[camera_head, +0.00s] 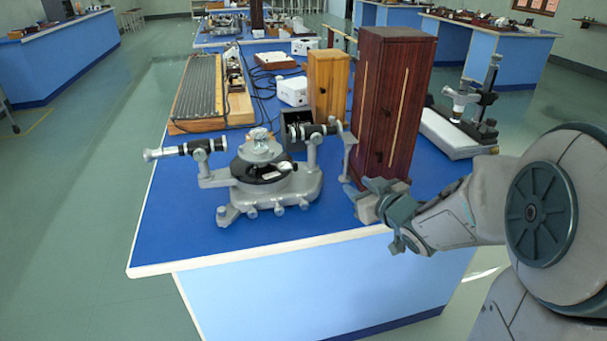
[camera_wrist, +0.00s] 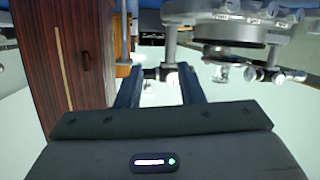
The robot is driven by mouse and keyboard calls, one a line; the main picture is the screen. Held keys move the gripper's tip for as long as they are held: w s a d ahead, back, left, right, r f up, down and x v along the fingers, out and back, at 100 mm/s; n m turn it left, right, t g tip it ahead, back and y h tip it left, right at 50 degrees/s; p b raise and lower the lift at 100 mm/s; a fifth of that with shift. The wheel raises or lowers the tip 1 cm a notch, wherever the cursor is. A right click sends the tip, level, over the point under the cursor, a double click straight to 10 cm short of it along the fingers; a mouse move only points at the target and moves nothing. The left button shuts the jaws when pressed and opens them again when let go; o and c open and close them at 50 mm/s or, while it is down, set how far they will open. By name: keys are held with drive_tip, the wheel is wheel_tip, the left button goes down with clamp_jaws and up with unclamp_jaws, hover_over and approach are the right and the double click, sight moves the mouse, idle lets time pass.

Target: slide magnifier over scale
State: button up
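A grey spectrometer stands near the bench's front edge, with a dark round scale disc (camera_head: 258,177) at its middle. The disc also shows in the wrist view (camera_wrist: 230,33), which looks upside down. A small pale piece, apparently the magnifier (camera_head: 284,166), sits at the disc's right edge; in the wrist view I cannot pick it out with certainty. My gripper (camera_head: 370,198) is right of the spectrometer, apart from the disc, at the bench's front edge. In the wrist view its two fingers (camera_wrist: 158,75) are spread with nothing held between them; a telescope part shows beyond them.
A tall dark wooden cabinet (camera_head: 395,105) stands close behind my gripper. The spectrometer's telescope tube (camera_head: 175,152) sticks out left and its black eyepiece tube (camera_head: 310,130) lies on the right. A lighter wooden box (camera_head: 328,85) is behind. The bench's front left corner is clear.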

drive_tip(key=a+f+n+y+b, duration=0.2)
drive_tip(key=a+y, duration=0.1)
drive_tip(key=y, duration=0.2)
drive_tip(key=b, duration=0.2)
approach(297, 168)
drive_tip(key=shift+y, duration=0.4)
drive_tip(key=x, duration=0.8)
drive_tip(key=shift+w+f, duration=0.2)
drive_tip(key=shift+f, duration=0.05)
drive_tip(key=shift+d, duration=0.1)
clamp_jaws()
